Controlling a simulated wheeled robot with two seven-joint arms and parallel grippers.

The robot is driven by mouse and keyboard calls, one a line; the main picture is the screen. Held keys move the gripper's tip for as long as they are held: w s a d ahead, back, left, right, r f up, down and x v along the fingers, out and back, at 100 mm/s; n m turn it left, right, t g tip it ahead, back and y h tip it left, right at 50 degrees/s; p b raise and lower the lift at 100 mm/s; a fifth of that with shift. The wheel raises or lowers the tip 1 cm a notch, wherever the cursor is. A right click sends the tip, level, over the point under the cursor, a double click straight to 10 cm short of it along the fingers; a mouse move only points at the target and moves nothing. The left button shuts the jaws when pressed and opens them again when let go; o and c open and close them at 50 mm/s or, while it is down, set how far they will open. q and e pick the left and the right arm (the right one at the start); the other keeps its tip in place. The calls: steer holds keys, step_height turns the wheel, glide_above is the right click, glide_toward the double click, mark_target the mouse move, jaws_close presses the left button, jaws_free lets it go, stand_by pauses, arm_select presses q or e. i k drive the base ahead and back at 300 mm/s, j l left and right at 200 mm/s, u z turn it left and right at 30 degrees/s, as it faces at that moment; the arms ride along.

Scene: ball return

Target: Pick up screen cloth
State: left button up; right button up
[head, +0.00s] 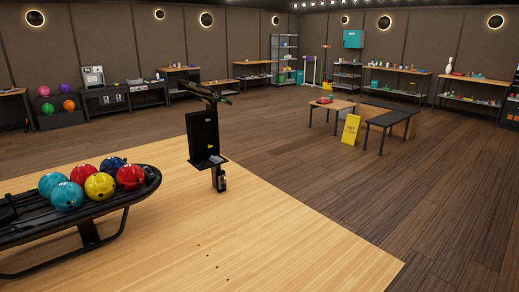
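I cannot make out a screen cloth for certain. A black stand (202,130) with an upright dark panel and a small shelf (208,163) rises from the light wood floor at centre left. Small items on the stand are too small to name. A red item (322,100) lies on a wooden table (342,105) farther back; I cannot tell what it is. Neither of my grippers is in view.
A black ball return (112,203) with several coloured balls stands at the left front. A yellow floor sign (350,130) stands by the wooden table and a dark-topped table (388,115). Workbenches and shelves line the far walls. The right foreground floor is clear.

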mark_target(216, 160)
steer(key=i+j, duration=0.1)
steer(key=i, duration=1.4)
steer(key=i+j, duration=0.1)
steer(key=i, duration=1.35)
steer(key=i+u, duration=0.15)
steer(key=i, duration=0.4)
steer(key=i+u, duration=0.1)
steer(key=i, duration=0.45)
steer(key=i+l+u, duration=0.15)
steer(key=i, duration=0.4)
steer(key=i+l+u, duration=0.15)
steer(key=i, duration=0.35)
steer(key=i+l+u, duration=0.1)
steer(key=i, duration=0.45)
steer(key=i+l+u, duration=0.2)
steer(key=i+j, duration=0.05)
steer(key=i, duration=0.05)
